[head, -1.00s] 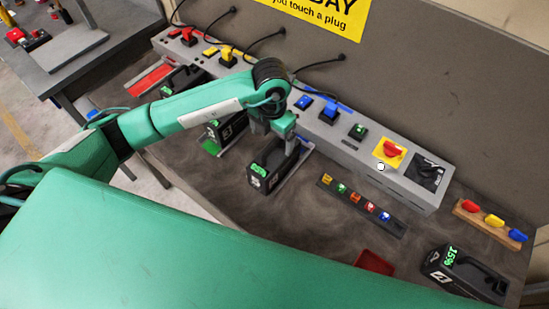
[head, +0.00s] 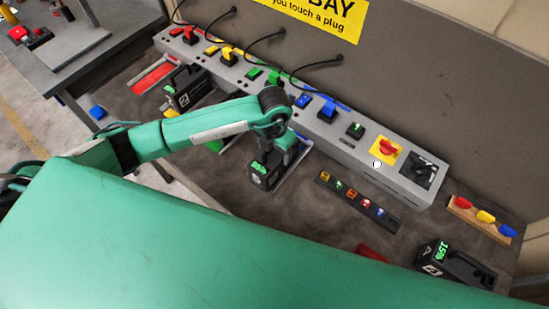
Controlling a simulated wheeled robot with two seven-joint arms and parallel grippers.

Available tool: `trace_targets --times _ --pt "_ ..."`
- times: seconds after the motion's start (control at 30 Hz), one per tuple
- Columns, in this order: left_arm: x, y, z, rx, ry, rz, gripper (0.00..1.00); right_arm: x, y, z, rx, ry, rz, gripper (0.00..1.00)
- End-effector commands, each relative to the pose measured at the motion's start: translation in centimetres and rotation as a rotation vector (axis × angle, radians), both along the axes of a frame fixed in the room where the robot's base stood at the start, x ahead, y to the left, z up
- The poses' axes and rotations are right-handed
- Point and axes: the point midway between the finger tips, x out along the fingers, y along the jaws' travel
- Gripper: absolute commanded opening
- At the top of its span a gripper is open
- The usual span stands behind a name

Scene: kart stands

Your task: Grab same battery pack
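A black battery pack (head: 262,172) with a green display stands upright on the bench below the grey charger, beside a pale strip. My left gripper (head: 284,153) is down at the top of this pack, by its handle. The arm's wrist covers the fingers, so I cannot tell whether they are closed on the handle. Another black pack (head: 188,90) stands at the left by a red pad. A third pack (head: 452,263) with a lit green display stands at the lower right. My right gripper is not in view.
The grey charger (head: 325,137) with coloured plugs, cables and a red knob (head: 388,147) runs along the back wall. A dark strip of coloured parts (head: 356,201) lies in front of it. A wooden rack (head: 482,217) holds coloured pieces at the right. My green body hides the front.

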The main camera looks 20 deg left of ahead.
Motion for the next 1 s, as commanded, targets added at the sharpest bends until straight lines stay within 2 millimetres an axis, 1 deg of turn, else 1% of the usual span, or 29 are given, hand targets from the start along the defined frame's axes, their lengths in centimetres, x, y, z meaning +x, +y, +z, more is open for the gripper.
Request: trace_targets --times 0.03,0.07,0.1,0.17,0.2,0.27,0.3,0.37,0.4,0.67,0.77,0.87,0.97,1.0 --pt "0.0 0.0 0.0 0.0 0.0 0.0 0.63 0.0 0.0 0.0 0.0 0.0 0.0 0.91" --pt "0.0 0.0 0.0 0.0 0.0 0.0 0.58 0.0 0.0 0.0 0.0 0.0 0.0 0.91" --pt "0.0 0.0 0.0 0.0 0.0 0.0 0.5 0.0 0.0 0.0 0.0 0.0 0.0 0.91" --pt "0.0 0.0 0.0 0.0 0.0 0.0 0.38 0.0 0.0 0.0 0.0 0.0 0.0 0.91" --pt "0.0 0.0 0.0 0.0 0.0 0.0 0.3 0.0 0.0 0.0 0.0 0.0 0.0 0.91" --pt "0.0 0.0 0.0 0.0 0.0 0.0 0.18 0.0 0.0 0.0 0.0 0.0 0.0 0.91" --pt "0.0 0.0 0.0 0.0 0.0 0.0 0.1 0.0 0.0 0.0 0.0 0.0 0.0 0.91" --pt "0.0 0.0 0.1 0.0 0.0 0.0 0.0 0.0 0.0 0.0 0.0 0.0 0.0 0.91" --pt "0.1 0.0 0.3 -0.002 -0.003 0.0 0.0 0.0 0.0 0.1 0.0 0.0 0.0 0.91" --pt "0.2 0.0 0.4 -0.003 -0.004 0.0 0.0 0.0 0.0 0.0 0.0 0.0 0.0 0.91" --pt "0.2 0.0 0.9 -0.004 -0.006 0.0 0.0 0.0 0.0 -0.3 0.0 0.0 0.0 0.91" --pt "0.2 -0.1 2.0 -0.004 -0.007 -0.001 0.0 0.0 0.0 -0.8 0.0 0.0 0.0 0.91" --pt "0.2 0.0 3.7 -0.004 -0.009 -0.001 0.0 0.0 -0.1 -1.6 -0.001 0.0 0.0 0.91" --pt "0.3 0.0 4.6 -0.004 -0.01 -0.001 0.0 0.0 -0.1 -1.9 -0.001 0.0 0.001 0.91"
